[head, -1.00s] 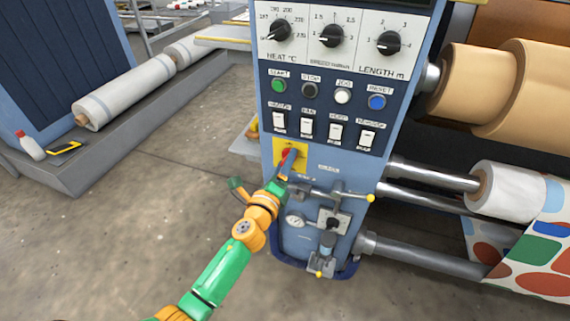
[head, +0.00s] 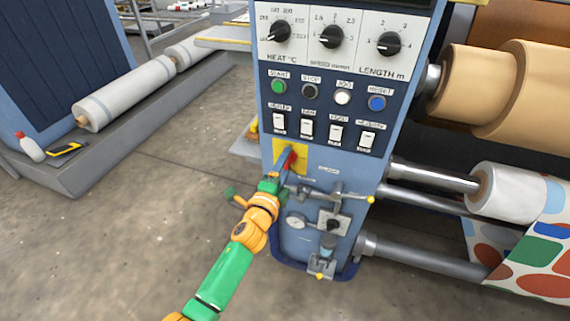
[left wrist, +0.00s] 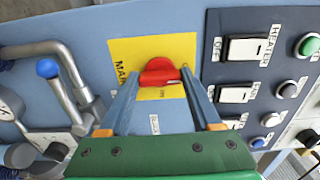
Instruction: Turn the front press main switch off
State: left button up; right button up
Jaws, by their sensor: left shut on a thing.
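The main switch is a red rotary handle (left wrist: 160,72) on a yellow plate (left wrist: 125,50) on the front of the blue press panel. In the head view the red handle (head: 291,157) shows partly behind my gripper, on the yellow plate (head: 280,146). My left gripper (head: 285,165) reaches it from below left. In the left wrist view its two fingers (left wrist: 158,78) stand on either side of the red handle and are shut on it. The handle lies across the picture there. My right gripper is in neither view.
Above the switch are several white rocker switches (head: 307,128) and a row of round buttons (head: 310,91). Below it are metal pipes and a lever (head: 335,193) with a gauge (head: 296,222). Rollers (head: 440,177) lie to the right.

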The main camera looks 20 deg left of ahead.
pick_arm(q)
jog(key=shift+f, duration=0.1)
jog(key=o, duration=1.4)
jog(key=shift+s, duration=0.15)
jog(key=s+p, duration=0.1)
jog(key=s, duration=0.6)
jog(key=shift+a, duration=0.1)
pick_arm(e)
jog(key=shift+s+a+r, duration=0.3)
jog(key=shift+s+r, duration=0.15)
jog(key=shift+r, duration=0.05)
